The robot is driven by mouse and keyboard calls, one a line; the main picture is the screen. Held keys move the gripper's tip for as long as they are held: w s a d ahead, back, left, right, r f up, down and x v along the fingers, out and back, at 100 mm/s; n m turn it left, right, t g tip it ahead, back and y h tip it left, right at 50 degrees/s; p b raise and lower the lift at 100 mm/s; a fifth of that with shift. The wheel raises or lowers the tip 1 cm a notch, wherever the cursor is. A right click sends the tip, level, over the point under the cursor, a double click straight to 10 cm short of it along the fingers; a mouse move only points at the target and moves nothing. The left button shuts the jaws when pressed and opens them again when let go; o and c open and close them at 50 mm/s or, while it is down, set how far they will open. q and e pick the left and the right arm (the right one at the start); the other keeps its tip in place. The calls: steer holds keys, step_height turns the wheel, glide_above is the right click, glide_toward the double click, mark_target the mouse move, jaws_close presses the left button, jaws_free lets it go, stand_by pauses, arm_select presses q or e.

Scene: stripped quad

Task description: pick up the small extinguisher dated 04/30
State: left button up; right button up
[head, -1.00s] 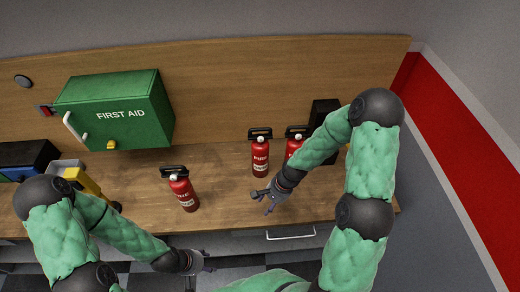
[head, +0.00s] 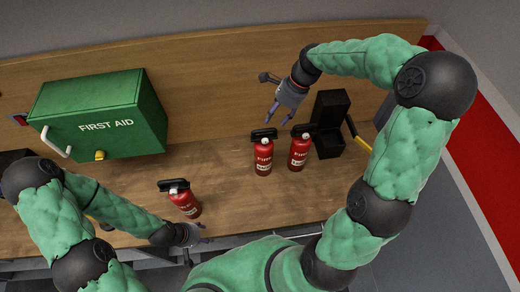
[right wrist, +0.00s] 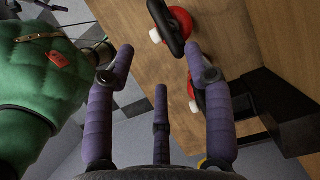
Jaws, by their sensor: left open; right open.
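Three small red extinguishers with black tops are on the wooden counter: a left one (head: 187,204), a middle one (head: 264,160) and a right one (head: 299,155). Their dates are too small to read. My right gripper (head: 277,112) is open and empty, above and just behind the middle and right ones. In the right wrist view its fingers (right wrist: 160,68) are spread; one extinguisher (right wrist: 182,22) shows beyond them, and another (right wrist: 194,96) is partly hidden behind a finger. My left gripper (head: 200,236) is open and empty near the counter's front edge, below the left extinguisher.
A green first aid cabinet (head: 100,115) with a white handle is at the left. A black open holder (head: 329,130) stands close to the right extinguisher, with a yellow-handled item (head: 354,133) beside it. The counter (head: 228,180) between left and middle extinguishers is clear.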

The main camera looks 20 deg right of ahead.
mark_target(265, 130)
steer(key=shift+p+x, duration=0.65)
steer(key=shift+x, duration=4.3)
steer(key=shift+w+f, duration=0.1)
jaws_close()
steer(key=shift+w, duration=0.2)
